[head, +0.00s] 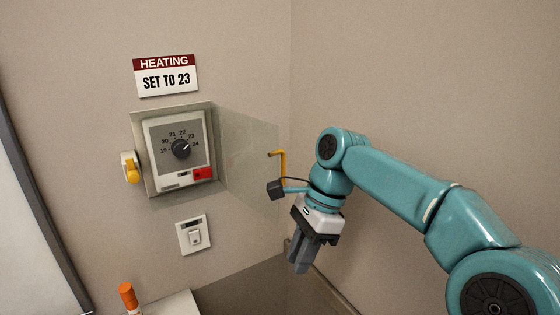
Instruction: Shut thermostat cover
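The thermostat (158,140) is mounted on the wall at left in a grey frame, with a dark dial (181,149) turned toward the 23 to 24 side. Its clear cover (248,150) stands open, swung out from the frame's right side. A yellow handle (283,165) is on the cover's free edge. My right gripper (302,262) points down, below and slightly right of the handle, apart from it. Its fingers look close together, with nothing seen between them. My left gripper is out of view.
A sign (165,76) reading "HEATING SET TO 23" is above the thermostat. A yellow catch (131,170) is at the frame's left. A light switch (193,235) is below. An orange-topped object (128,296) stands at the bottom. The right wall is close behind my arm.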

